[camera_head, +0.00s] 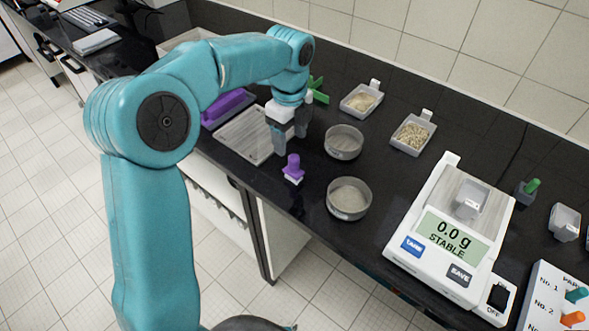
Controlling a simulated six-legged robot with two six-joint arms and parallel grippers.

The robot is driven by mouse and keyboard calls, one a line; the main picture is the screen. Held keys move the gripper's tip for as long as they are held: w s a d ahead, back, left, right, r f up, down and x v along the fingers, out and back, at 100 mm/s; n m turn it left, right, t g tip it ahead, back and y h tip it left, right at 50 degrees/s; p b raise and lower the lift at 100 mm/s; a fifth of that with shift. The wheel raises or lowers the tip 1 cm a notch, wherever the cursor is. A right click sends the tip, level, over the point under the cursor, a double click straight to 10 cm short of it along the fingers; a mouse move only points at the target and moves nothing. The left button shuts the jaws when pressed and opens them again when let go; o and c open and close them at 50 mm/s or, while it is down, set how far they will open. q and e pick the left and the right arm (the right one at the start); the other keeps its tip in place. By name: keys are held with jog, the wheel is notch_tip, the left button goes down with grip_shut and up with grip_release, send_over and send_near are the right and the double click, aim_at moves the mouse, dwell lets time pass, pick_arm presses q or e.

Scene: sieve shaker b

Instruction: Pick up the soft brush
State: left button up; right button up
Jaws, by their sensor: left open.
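A small brush with a purple handle and a pale lower end (293,170) stands upright on the black bench near its front edge. I take it to be the soft brush. My left gripper (290,142) points down with its jaws open and empty. It appears in the picture just above and behind the brush, apart from it. I cannot tell its exact height over the bench. My right gripper is not in view.
Two round sieves (344,142) (348,199) stand right of the brush. Scoops of grain (413,134) and powder (361,99) lie behind. A white scale (450,238) reading 0.0 g stands at right. A flat grey plate (245,136) and purple object (228,107) lie left.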

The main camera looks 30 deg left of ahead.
aim_at(291, 155)
pick_arm(q)
jog(key=f, duration=0.5)
jog(key=shift+w+d+f, duration=0.1)
jog(key=shift+w+f, duration=0.15)
jog(key=shift+f, duration=0.45)
jog(key=shift+s+f, duration=0.15)
jog(key=shift+s, duration=0.05)
jog(key=f, duration=0.5)
jog(key=shift+w+d+p, duration=0.15)
jog(key=shift+d+p, duration=0.15)
jog(key=shift+p, duration=0.1)
jog(key=shift+s, duration=0.25)
jog(key=shift+w, duration=0.2)
jog(key=c, duration=0.9)
jog(key=shift+c, duration=0.7)
jog(key=shift+s, duration=0.1)
